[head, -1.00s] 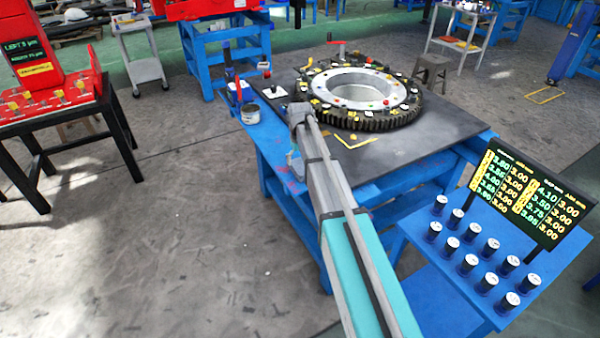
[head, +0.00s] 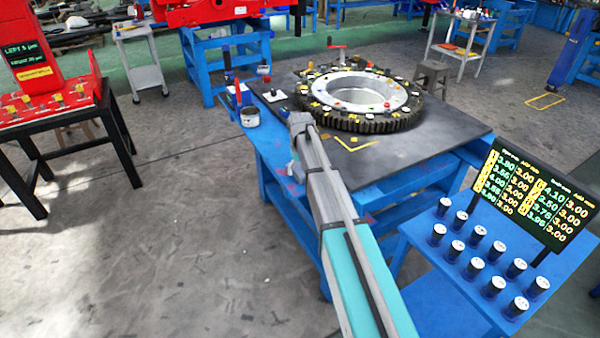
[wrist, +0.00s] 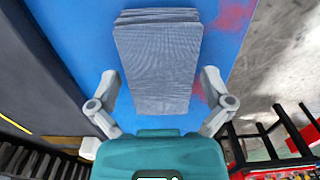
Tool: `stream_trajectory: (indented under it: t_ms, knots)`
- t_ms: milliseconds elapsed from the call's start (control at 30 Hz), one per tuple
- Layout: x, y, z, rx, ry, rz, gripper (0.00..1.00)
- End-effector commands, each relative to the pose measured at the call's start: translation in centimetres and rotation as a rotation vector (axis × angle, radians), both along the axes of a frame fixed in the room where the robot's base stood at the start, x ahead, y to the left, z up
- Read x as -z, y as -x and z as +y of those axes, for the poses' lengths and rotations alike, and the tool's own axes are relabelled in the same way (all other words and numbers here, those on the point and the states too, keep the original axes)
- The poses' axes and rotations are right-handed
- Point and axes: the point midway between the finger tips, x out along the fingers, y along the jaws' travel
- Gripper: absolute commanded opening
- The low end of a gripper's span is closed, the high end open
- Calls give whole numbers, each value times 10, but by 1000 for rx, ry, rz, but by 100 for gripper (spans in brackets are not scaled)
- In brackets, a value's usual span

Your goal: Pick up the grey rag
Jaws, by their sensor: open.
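The grey rag (wrist: 158,62) lies folded in a flat stack on a blue surface in the wrist view. Its layered edge is at the top of the picture. My gripper (wrist: 160,85) is open, one finger on each side of the rag's lower part, with blue surface showing between each finger and the cloth. Whether the fingers are level with the rag or above it I cannot tell. In the head view my gripper (head: 293,168) is small and partly hidden behind my arm, at the left blue strip of the table. I cannot make out the rag there.
A large toothed ring (head: 358,122) set with small parts lies on the dark tabletop (head: 425,150). A small can (head: 250,117) stands on the blue strip beyond my arm. A blue stand (head: 440,262) with several dark cylinders and a price-like display (head: 530,195) is at right.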

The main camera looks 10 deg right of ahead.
Motion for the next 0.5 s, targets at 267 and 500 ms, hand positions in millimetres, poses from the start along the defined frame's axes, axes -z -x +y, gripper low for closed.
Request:
stream_trajectory:
  t_ms: [267,500]
  knots:
    - [0,0,0,0,0,0,80]
    - [0,0,0,0,0,0,35]
